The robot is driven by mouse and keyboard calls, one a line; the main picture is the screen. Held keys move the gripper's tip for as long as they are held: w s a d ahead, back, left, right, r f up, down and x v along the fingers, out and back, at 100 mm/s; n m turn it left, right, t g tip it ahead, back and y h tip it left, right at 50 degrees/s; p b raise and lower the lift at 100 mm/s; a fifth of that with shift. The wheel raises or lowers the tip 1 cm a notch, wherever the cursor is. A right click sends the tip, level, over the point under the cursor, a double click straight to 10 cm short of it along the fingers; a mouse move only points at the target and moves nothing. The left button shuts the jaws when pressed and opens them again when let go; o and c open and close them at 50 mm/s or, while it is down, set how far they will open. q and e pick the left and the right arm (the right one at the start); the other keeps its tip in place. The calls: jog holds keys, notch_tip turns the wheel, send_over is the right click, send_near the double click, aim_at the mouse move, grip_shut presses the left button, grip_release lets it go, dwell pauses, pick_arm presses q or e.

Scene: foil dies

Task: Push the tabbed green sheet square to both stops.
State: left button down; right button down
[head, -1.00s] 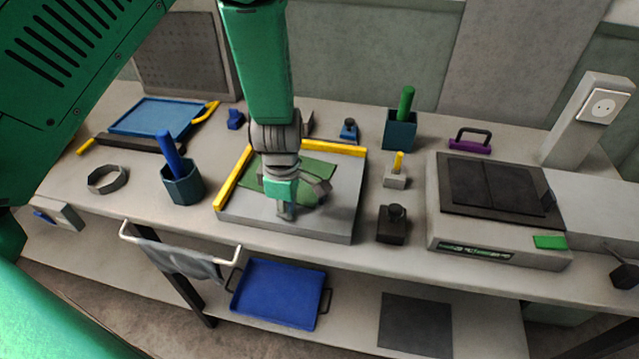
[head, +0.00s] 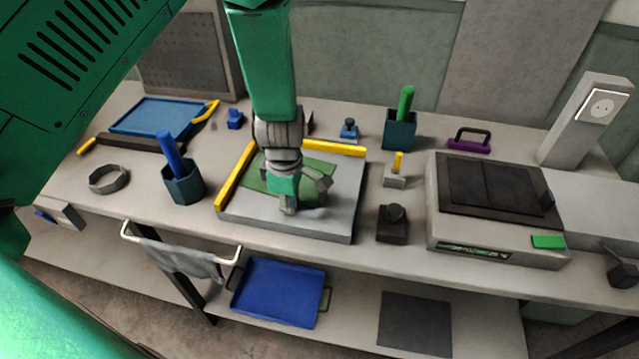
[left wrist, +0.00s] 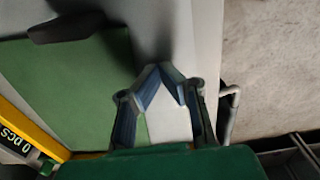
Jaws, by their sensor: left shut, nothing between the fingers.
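The green sheet (head: 318,168) lies on a grey plate (head: 342,205), partly hidden by my left gripper. One yellow stop (head: 236,178) runs along the plate's left side and another yellow stop (head: 334,148) along its back. My left gripper (head: 289,207) is shut and empty, pointing down at the sheet's near side. In the left wrist view its fingertips (left wrist: 162,70) meet by an edge of the green sheet (left wrist: 75,85). There a narrow pale wedge shows between the sheet and a yellow stop (left wrist: 38,138). Contact and the sheet's tab are unclear. My right gripper is not in view.
A blue pot (head: 183,184) stands left of the plate. A dark weight (head: 392,224) and a small grey block with a yellow peg (head: 396,174) stand to its right. A scale-like machine (head: 497,205) is farther right. A dark bar (left wrist: 75,27) shows beyond the sheet.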

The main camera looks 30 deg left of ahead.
pick_arm(q)
jog(key=shift+w+a, duration=0.2)
jog(key=shift+w, duration=0.6)
jog(key=shift+w+a, duration=0.2)
jog(key=shift+w, duration=0.6)
jog(key=shift+w+a, duration=0.2)
jog(key=shift+w, duration=0.6)
jog(key=shift+s+p, duration=0.15)
jog(key=shift+p, duration=0.15)
jog(key=shift+s+d+p, duration=0.15)
jog(key=shift+s+p, duration=0.15)
jog(key=shift+s, duration=0.15)
jog(key=shift+r, duration=0.15)
notch_tip(320, 180, up, 8)
jog(key=p, duration=0.7)
jog(key=shift+f, duration=0.25)
